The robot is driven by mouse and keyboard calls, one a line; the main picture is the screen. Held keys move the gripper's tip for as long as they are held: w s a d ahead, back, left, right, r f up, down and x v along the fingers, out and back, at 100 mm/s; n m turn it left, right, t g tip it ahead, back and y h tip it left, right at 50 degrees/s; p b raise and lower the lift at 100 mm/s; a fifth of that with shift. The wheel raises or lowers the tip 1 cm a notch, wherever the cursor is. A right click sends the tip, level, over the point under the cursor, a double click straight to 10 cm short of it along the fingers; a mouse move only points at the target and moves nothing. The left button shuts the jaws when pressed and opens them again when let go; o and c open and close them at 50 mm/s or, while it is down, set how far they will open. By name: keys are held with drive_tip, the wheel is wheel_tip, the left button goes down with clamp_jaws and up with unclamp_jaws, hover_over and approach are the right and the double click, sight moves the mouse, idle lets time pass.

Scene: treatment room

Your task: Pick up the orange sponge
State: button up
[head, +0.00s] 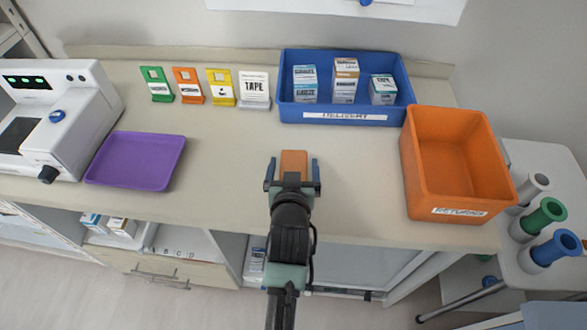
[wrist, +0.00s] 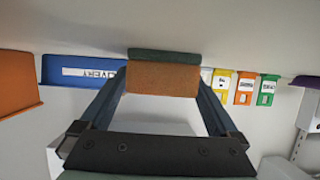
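The orange sponge (head: 294,162) lies on the counter in front of the blue tray, at the end of my arm. In the wrist view the sponge (wrist: 164,79) shows an orange face and a dark green layer on the side towards the counter. My gripper (head: 293,168) is open, with one finger to the left and one to the right of the sponge. In the head view a small gap shows on each side. In the wrist view the fingertips (wrist: 163,72) reach the sponge's sides; contact is not clear. The sponge's near end is hidden by my gripper in the head view.
A blue tray (head: 345,117) with several small boxes stands behind. An orange bin (head: 460,207) stands to the right and a purple tray (head: 136,160) to the left. Several coloured tags stand at the back left. The counter around my gripper is clear.

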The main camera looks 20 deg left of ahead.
sight(293, 167)
drive_tip(key=c, duration=1.1)
wheel_tip(293, 167, up, 10)
drive_tip(key=shift+p, duration=0.3)
drive_tip(key=shift+c, duration=0.2)
drive_tip(key=o, duration=0.8)
drive_tip(key=c, duration=0.7)
